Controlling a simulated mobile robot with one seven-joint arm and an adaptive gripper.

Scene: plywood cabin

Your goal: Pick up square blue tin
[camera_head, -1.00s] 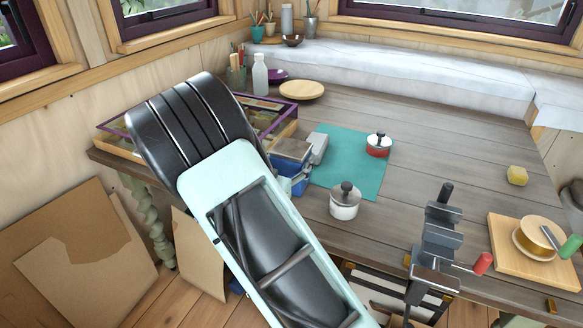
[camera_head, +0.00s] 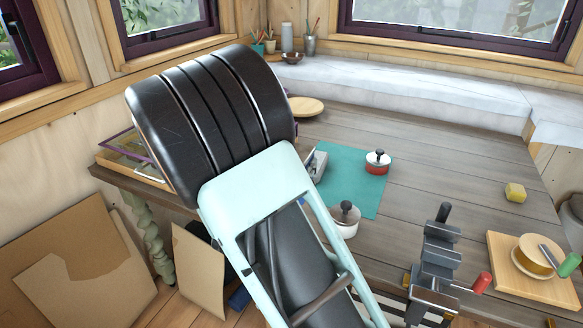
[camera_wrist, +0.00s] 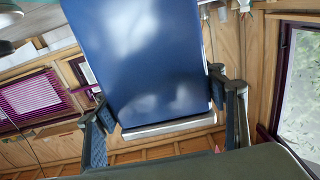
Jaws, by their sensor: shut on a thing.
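The square blue tin (camera_wrist: 150,60) fills the upper middle of the wrist view, with a pale band along its near edge. My gripper (camera_wrist: 165,115) has a finger at each side of the tin and is shut on it. The wrist view shows walls and windows behind the tin, and no table under it. In the head view my arm covers the gripper, and at most a tiny blue patch shows beside the arm, too small to tell.
A teal mat (camera_head: 352,180) on the table holds a red pot with a lid (camera_head: 377,163). A white lidded pot (camera_head: 344,220) stands close to my arm. A clamp-like metal tool (camera_head: 436,260) is at the front edge. A yellow block (camera_head: 515,192) and a wooden board (camera_head: 505,270) are at right.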

